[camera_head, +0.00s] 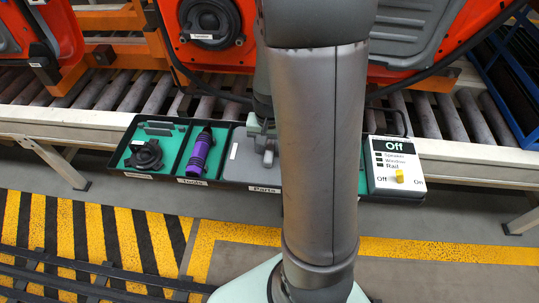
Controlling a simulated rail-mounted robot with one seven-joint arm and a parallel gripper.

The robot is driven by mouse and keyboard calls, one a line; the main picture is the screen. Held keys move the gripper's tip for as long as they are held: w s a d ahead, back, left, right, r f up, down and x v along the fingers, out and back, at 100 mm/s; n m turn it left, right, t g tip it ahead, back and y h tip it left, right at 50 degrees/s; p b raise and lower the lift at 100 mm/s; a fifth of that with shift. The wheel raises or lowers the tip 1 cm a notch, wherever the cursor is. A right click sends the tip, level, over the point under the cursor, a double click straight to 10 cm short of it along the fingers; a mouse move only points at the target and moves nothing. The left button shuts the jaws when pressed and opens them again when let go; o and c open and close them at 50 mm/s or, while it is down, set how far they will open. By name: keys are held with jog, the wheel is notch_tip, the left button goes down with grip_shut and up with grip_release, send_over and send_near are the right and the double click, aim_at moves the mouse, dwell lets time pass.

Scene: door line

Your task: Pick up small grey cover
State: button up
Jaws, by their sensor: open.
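A flat grey piece (241,160), which looks like the small grey cover, lies in the tray compartment labelled "Parts". My arm hides the right part of that compartment. My gripper (267,150) is partly hidden behind my arm, low over the same compartment and at the right side of the grey piece. It is open. I cannot tell whether its fingers touch the piece or stand around it.
A control box (396,166) with a yellow switch and an "Off" display stands at the right end. Behind are a roller conveyor (100,92) and orange-red doors (205,58).

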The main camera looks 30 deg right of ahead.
jog(key=shift+f, duration=0.15)
grip_shut()
dwell(1.5)
